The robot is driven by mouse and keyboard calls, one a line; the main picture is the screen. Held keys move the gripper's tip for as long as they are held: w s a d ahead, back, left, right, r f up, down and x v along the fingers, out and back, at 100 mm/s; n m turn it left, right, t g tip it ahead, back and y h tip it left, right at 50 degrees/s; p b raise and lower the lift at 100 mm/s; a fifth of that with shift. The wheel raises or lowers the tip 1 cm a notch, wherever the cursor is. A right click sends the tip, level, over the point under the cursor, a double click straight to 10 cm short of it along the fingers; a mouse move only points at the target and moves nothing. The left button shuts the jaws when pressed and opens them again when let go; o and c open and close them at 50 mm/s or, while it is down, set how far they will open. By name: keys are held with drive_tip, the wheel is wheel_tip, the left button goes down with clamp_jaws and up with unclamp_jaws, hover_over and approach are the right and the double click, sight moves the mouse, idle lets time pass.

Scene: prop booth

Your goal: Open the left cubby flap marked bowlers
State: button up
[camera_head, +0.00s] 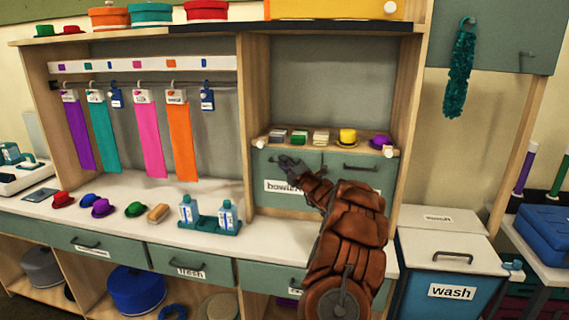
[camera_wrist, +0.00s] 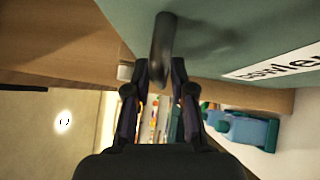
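The left cubby flap (camera_head: 263,167) is a grey-green panel with a white label (camera_head: 279,186) that partly reads "bowlers". It looks closed. My gripper (camera_head: 287,162) is at its upper part, and my brown arm covers its right side. In the wrist view, the flap (camera_wrist: 225,40) fills the top, with its label (camera_wrist: 285,63) at the right. Its dark curved handle (camera_wrist: 162,45) reaches down between the two fingertips of my gripper (camera_wrist: 160,66). The fingers are apart on either side of the handle. I cannot tell whether they touch it.
A second flap (camera_head: 377,185) with a handle is just right. Above is a narrow ledge with small hats, including a yellow one (camera_head: 347,136). The counter (camera_head: 270,240) below holds a teal bottle rack (camera_head: 213,221). A wash bin (camera_head: 450,290) stands at the right.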

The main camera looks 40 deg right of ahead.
drive_tip(key=shift+w, duration=0.15)
clamp_jaws()
idle(0.5)
